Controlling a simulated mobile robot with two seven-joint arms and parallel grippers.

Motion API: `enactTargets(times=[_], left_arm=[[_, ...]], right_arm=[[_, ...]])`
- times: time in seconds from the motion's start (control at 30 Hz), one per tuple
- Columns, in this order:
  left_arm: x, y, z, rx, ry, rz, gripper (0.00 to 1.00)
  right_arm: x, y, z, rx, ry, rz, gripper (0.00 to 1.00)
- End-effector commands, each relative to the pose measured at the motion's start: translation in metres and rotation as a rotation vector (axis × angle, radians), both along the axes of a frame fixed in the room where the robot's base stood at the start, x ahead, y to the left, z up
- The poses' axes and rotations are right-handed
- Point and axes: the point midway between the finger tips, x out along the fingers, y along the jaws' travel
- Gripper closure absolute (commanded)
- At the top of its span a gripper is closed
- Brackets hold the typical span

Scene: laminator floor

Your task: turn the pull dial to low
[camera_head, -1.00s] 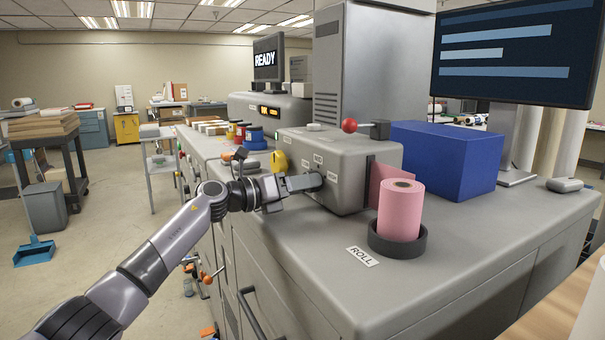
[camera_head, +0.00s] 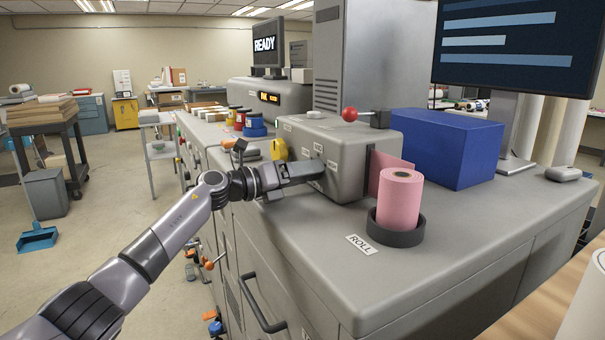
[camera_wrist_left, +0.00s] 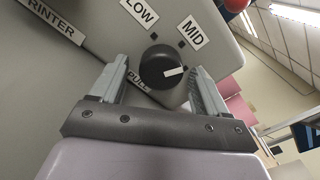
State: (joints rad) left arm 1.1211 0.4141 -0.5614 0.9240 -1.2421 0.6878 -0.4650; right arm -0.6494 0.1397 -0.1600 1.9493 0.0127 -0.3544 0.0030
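The pull dial (camera_wrist_left: 158,67) is a round black knob with a white pointer, on the grey printer housing (camera_head: 345,170), above the PULL label (camera_wrist_left: 137,80). In the left wrist view its pointer aims right, past the MID label (camera_wrist_left: 190,38) and away from the LOW label (camera_wrist_left: 138,12). My left gripper (camera_wrist_left: 158,76) is open with one finger on each side of the dial; a narrow gap shows on both sides. In the head view the left gripper (camera_head: 318,169) is at the housing's front face and hides the dial. My right gripper is not in view.
A red ball-ended lever (camera_head: 349,114) stands on top of the housing. A pink roll (camera_head: 399,198) sits in a dark holder to the right, with a blue box (camera_head: 447,148) behind. A yellow knob (camera_head: 279,150) is left of the housing.

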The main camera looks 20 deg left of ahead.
Motion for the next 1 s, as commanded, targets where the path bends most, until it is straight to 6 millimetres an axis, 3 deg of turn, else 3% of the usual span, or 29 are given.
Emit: enactTargets(times=[0.27, 0.7, 1.0], left_arm=[[-0.004, 0.006, 0.0, 0.001, -0.003, 0.001, 0.24], [-0.042, 0.043, -0.002, 0.002, -0.001, 0.002, 0.24], [-0.051, 0.05, 0.0, 0.0, 0.0, 0.0, 0.24]], right_arm=[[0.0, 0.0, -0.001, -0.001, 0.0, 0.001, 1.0], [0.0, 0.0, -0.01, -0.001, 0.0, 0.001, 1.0], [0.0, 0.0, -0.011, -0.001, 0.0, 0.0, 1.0]])
